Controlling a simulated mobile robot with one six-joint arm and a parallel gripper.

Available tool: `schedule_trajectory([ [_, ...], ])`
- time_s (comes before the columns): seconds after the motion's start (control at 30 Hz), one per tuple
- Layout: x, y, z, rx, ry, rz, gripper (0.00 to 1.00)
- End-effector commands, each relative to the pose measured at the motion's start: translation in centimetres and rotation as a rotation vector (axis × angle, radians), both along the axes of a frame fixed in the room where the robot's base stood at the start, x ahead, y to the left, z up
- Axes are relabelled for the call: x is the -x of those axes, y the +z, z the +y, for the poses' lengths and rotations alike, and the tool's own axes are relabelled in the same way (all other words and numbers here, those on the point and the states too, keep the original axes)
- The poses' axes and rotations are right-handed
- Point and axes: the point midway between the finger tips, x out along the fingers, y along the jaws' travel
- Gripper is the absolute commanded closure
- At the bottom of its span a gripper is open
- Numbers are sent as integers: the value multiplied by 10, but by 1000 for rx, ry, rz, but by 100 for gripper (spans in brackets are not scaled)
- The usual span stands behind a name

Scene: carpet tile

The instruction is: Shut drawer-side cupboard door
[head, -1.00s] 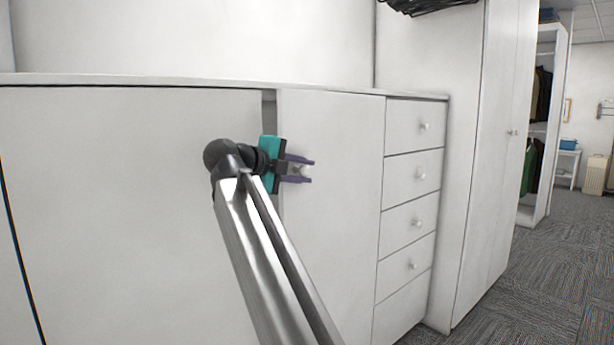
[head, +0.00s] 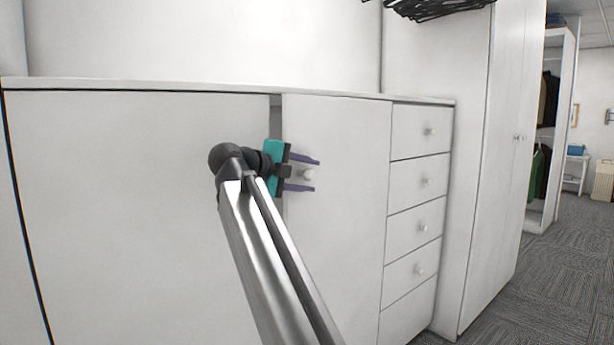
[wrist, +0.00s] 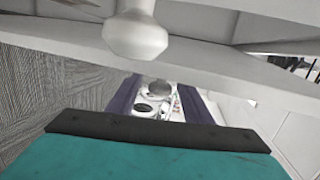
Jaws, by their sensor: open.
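The drawer-side cupboard door (head: 337,230) is a plain white panel left of the drawer column. It stands slightly ajar, with a dark gap (head: 276,115) along its left edge. Its round white knob (head: 308,174) is near that edge and shows large at the top of the wrist view (wrist: 137,35). My gripper (head: 315,175), teal and black with purple fingers, is open at the knob. In the head view one finger is above the knob and one below. I cannot tell whether they touch it. The wrist view shows the fingers (wrist: 160,100) apart.
The other white cupboard door (head: 130,200) is at left. White drawers (head: 415,181) with knobs are at right, beside a tall white wardrobe (head: 495,170). Grey carpet (head: 540,290) is clear at right. Small round items (wrist: 157,88) show between the fingers in the wrist view.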

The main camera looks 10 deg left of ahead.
Motion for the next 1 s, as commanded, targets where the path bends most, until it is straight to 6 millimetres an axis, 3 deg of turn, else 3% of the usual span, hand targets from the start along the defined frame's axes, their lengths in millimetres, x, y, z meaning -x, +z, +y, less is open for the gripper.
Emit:
schedule_trajectory([
  [0.37,15,6,10,0,1,-1,54],
  [1.0,93,31,63,0,1,0,54],
])
